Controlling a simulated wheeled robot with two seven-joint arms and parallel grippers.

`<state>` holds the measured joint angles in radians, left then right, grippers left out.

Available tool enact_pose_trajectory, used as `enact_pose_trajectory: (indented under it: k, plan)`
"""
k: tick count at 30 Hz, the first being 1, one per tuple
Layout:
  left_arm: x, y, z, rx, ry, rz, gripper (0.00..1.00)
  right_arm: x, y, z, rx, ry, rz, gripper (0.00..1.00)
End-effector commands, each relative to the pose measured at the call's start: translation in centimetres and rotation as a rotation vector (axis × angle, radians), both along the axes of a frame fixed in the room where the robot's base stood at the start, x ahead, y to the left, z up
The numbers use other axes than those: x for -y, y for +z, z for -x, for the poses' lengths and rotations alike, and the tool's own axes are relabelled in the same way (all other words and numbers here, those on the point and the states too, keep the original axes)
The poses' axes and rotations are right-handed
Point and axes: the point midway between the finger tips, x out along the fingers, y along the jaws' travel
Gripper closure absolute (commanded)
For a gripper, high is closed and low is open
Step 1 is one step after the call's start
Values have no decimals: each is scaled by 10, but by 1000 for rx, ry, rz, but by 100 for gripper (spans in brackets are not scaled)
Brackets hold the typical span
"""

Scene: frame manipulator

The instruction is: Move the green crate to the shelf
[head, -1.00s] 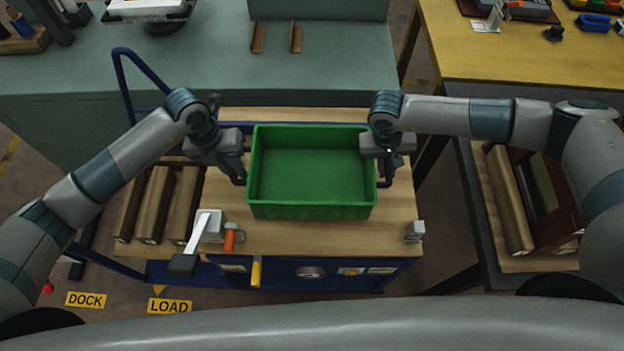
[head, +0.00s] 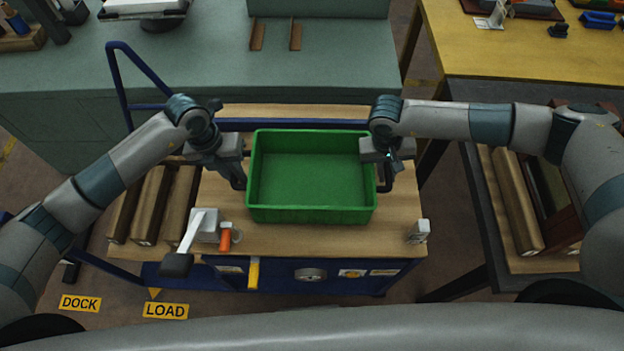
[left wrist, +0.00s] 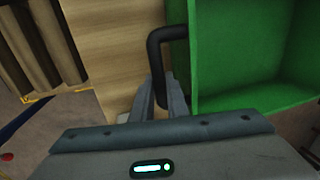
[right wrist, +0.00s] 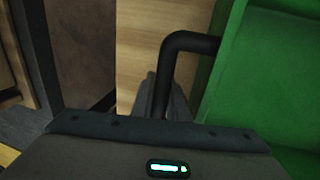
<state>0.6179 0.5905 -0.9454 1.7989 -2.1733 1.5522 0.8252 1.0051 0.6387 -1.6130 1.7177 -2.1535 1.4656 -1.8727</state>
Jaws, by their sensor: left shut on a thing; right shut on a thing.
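The green crate (head: 310,213) is open-topped and looks empty and level, over the wooden top of a blue cart (head: 300,243). I cannot tell whether its base touches that top. My left gripper (head: 238,178) is shut on the black handle at the crate's left end; the handle also shows in the left wrist view (left wrist: 166,34). My right gripper (head: 385,180) is shut on the handle at the right end, seen in the right wrist view (right wrist: 190,42). Finger tips are partly hidden by the handles. I cannot tell which surface is the shelf.
A grey-green bench (head: 200,65) with two brown brackets (head: 295,35) stands behind the cart. A white-handled clamp (head: 205,225) and a small grey block (head: 419,231) sit on the cart's front edge. Wooden beams (head: 150,205) lie left; a dark-framed stand (head: 480,215) is right.

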Motion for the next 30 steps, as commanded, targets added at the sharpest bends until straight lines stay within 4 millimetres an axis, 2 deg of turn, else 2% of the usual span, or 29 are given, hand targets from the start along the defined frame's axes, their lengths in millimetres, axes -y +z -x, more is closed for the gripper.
enact_pose_trajectory:
  k: [5,6,7,8,20,30]
  plan:
    - [-1,-10,-1,1,1,-2,100,1,-10,0,1,-1,2,100]
    - [-1,-7,0,0,1,-2,77,1,-7,0,0,-1,2,77]
    - [-1,-7,0,0,1,-2,70,1,-7,0,0,-1,2,70]
    - [-1,-7,0,0,1,-2,68,1,-7,0,0,-1,2,68]
    - [-1,-3,0,1,0,-1,68,0,-7,0,0,0,0,68]
    - [-7,30,-1,3,1,0,68,0,-7,0,0,0,0,68]
